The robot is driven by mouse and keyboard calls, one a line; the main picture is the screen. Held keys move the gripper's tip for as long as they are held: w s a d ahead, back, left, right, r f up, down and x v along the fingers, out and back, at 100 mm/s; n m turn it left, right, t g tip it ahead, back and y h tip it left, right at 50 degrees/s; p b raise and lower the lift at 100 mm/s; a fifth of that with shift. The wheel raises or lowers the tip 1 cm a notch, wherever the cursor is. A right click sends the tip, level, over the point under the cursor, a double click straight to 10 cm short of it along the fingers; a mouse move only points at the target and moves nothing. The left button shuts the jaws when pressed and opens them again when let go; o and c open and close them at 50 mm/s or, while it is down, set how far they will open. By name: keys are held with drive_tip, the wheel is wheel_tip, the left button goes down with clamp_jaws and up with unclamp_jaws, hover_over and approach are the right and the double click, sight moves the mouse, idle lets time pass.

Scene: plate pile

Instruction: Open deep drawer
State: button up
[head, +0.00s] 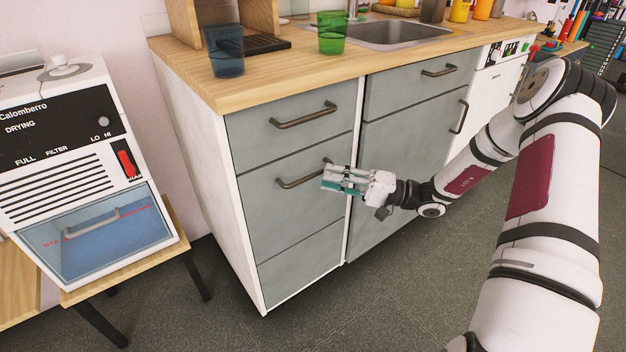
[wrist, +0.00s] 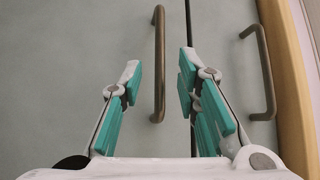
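The deep drawer (head: 290,222) is the grey middle front in the left cabinet column, and it looks shut. Its dark bar handle (head: 300,181) runs across the upper part, with its right end by my gripper (head: 325,179). In the wrist view my gripper (wrist: 158,78) is open, with teal pads on both fingers. The deep drawer's handle (wrist: 159,60) appears between the fingertips with space on both sides. I cannot tell whether the fingertips reach past the bar or stop in front of it.
A shallow drawer with its own handle (head: 303,116) is above, under the wooden counter (head: 270,80). A blue glass (head: 224,52) and a green glass (head: 331,33) stand on the counter. A drying machine (head: 80,165) stands at left. The floor (head: 390,300) in front is clear.

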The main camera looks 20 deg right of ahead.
sight(313, 174)
drive_tip(key=shift+b+x, duration=0.5)
drive_tip(key=shift+x, duration=2.05)
clamp_jaws()
